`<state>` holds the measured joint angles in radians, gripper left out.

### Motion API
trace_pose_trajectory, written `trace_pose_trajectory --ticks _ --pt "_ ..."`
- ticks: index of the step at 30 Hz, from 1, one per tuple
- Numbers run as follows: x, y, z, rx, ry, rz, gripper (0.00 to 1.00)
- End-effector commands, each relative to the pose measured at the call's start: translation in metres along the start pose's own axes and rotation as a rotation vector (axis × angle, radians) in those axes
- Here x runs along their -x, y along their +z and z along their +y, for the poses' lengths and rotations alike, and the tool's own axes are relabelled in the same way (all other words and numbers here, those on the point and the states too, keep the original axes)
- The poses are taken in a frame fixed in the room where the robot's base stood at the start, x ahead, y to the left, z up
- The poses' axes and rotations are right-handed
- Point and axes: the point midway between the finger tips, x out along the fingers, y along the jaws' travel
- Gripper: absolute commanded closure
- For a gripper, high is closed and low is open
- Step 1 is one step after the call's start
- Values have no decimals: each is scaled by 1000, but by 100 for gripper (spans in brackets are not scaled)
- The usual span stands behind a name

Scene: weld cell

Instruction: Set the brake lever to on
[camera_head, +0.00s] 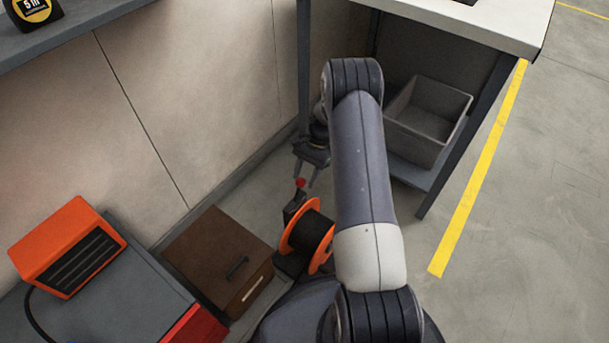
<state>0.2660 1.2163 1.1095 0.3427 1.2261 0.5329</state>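A wire spool (311,235) with orange flanges and a dark winding stands low on the floor beside my arm. A small black lever (295,203) with a red knob (299,183) rises at the spool's far side; I take it to be the brake lever. My gripper (305,181) is above the lever and points down, its two fingers apart. The red knob shows at the left fingertip; I cannot tell whether they touch. No on or off marking is readable. My arm hides part of the spool's right side.
A brown box (215,250) with a dark handle stands left of the spool. An orange machine (68,247) sits on a grey cabinet (120,300) at lower left. A grey bin (428,115) rests on a bench shelf at right. The wall is close behind; open floor lies right.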

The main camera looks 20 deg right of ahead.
Motion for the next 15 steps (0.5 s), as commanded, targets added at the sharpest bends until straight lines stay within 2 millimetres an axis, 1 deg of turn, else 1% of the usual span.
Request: trace_pose_trajectory --ticks 7,10,13,15 --pt "0 2 0 1 1 -4 50" --pt "3 2 0 1 1 -4 50" --pt "14 3 -1 1 -1 -3 50" --pt "26 3 -1 0 -1 -3 50"
